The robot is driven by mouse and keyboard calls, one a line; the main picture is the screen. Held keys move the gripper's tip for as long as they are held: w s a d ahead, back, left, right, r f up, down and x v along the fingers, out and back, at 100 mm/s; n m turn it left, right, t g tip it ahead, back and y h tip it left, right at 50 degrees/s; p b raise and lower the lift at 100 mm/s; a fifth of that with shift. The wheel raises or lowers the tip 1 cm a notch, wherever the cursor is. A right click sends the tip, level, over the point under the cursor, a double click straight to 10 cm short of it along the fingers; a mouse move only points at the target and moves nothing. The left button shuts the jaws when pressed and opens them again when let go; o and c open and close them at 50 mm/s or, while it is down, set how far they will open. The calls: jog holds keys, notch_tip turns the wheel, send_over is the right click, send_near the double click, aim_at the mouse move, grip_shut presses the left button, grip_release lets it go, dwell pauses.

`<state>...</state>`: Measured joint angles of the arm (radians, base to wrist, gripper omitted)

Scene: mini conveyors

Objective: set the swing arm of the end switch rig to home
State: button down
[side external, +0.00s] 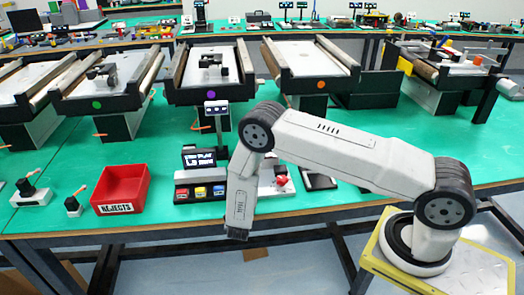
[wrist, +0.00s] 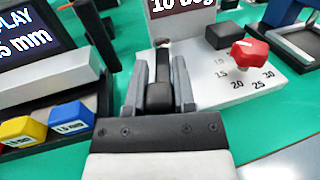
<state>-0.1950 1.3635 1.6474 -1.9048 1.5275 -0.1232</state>
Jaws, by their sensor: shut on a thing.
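In the wrist view, my gripper (wrist: 160,70) is closed on a dark upright lever (wrist: 162,64) with a small pale tip. The lever stands at the left end of a white panel (wrist: 205,88), which appears to be the end switch rig; the lever appears to be its swing arm. The panel carries a red knob (wrist: 250,54) with a numbered dial, a black block (wrist: 222,36) and a display (wrist: 182,6) reading 10 deg. The lever's foot is hidden by my fingers. In the side external view, my wrist hides the fingertips and the lever.
A button box (side external: 200,192) with a screen and several coloured buttons stands close to the left of my wrist. A red rejects bin (side external: 121,188) and small lever switches (side external: 31,194) are further left. Mini conveyors (side external: 212,68) line the back. Green table (side external: 165,200) is clear between bin and box.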

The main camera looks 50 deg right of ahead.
jog(key=shift+s, duration=0.15)
jog(key=shift+s+d, duration=0.8)
jog(key=shift+s, duration=0.1)
jog(key=shift+c, duration=2.2)
grip_release()
jog(key=shift+w+a, duration=0.1)
jog(key=shift+a, duration=0.1)
jog(key=shift+s+a, duration=0.3)
jog(key=shift+a, duration=0.15)
jog(key=v, duration=0.6)
jog(key=shift+s+a, duration=0.15)
